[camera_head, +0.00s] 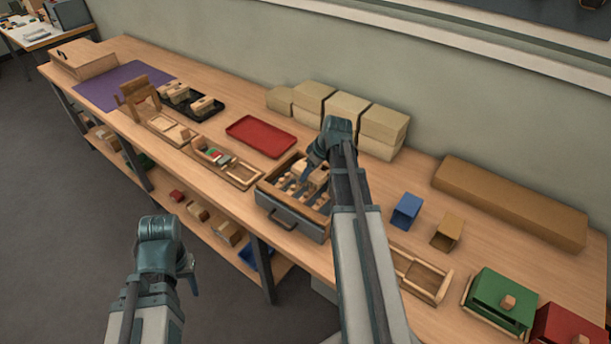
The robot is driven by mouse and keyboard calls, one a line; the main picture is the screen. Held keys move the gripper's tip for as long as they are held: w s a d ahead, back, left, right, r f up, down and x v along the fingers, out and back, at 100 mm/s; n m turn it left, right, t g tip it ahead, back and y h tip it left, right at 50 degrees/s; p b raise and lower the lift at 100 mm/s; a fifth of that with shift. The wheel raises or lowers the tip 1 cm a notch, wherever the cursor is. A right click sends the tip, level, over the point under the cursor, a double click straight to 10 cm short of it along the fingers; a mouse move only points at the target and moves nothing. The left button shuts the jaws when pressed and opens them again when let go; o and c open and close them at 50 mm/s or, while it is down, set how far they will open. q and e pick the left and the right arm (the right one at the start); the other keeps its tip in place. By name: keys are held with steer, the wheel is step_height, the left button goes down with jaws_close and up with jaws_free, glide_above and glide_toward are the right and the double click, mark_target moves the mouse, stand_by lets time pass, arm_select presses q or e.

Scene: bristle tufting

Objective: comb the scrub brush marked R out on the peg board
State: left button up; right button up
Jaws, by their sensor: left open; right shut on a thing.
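My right gripper (312,176) is over a grey open drawer-like box (292,214) with a front handle. It is shut on a small tan block-like piece (319,179), partly hidden by the gripper. Several light wooden pieces stand in rows in the box; I cannot tell if these are pegs. No R mark can be read at this size. Two tan brush-like blocks (204,105) sit on a black tray (205,117) further back left. My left gripper (191,277) is open and empty, in front of the bench and away from it.
A red tray (261,136) is empty behind the box. Cardboard boxes (343,113) and a long brown box (510,205) line the wall. A blue bin (406,210), a tan bin (447,231) and a green box (503,297) stand right. A purple mat (118,84) lies far left.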

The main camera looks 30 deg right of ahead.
steer(key=shift+w+d, duration=0.15)
steer(key=shift+d, duration=0.25)
steer(key=d, duration=0.1)
steer(key=w+d, duration=0.1)
steer(key=d, duration=0.1)
steer(key=shift+w+d, duration=0.25)
steer(key=shift+d, duration=0.05)
steer(key=shift+s+a, duration=0.15)
steer(key=shift+a, duration=0.05)
steer(key=shift+s+a+f, duration=0.1)
steer(key=shift+a, duration=0.1)
steer(key=shift+c, duration=0.6)
steer(key=shift+s+a, duration=0.25)
steer(key=shift+a, duration=0.5)
steer(key=shift+s+a, duration=0.25)
steer(key=shift+a, duration=0.45)
steer(key=shift+a, duration=0.1)
